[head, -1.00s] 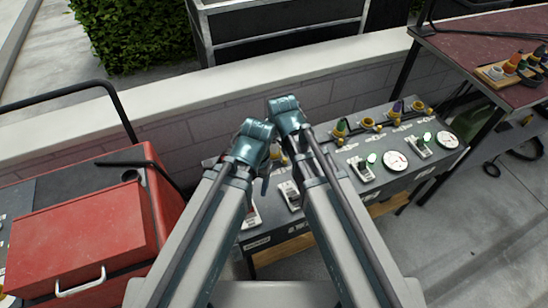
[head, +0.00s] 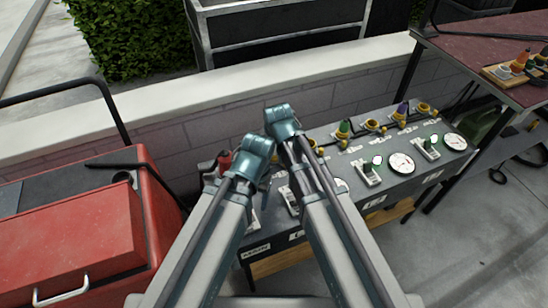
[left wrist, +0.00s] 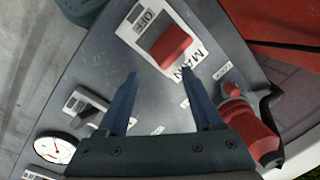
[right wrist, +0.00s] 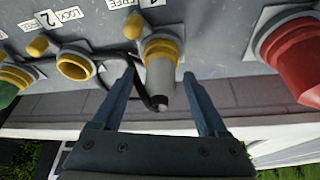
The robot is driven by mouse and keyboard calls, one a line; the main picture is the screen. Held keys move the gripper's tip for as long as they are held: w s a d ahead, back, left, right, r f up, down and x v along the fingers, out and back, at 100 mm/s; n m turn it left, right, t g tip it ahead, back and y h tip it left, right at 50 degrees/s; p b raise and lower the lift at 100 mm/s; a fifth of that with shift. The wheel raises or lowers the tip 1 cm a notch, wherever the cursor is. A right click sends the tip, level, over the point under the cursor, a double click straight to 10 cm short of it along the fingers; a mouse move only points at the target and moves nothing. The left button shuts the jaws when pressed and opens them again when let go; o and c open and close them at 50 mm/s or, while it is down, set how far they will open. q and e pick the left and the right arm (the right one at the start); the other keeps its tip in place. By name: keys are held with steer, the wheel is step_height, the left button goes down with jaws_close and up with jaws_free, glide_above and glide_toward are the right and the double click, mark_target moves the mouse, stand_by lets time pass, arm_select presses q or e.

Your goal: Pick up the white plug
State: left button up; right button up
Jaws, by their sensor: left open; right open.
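In the right wrist view, a pale grey-white plug (right wrist: 160,82) with a yellow collar sits at a socket on the grey panel (right wrist: 215,38). My right gripper (right wrist: 160,72) is open, its fingers on either side of the plug, with no clear contact visible. In the head view, the right gripper (head: 288,140) is over the panel's back edge and hides the plug. My left gripper (left wrist: 160,74) is open and empty over the panel, near the red-levered MAIN switch (left wrist: 168,45). Its fingertips are mostly hidden in the head view.
Red plugs flank the workspace in the right wrist view (right wrist: 300,58) and left wrist view (left wrist: 250,128). An empty yellow socket (right wrist: 75,65) and a dark cable (right wrist: 130,58) are left of the plug. A low wall (head: 205,95) runs behind; a red box (head: 80,235) stands left.

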arm_select(q)
steer(key=shift+r, duration=0.1)
arm_select(e)
steer(key=shift+c, duration=0.3)
jaws_close()
arm_select(q)
steer(key=shift+r, duration=0.1)
arm_select(e)
steer(key=shift+r, duration=0.2)
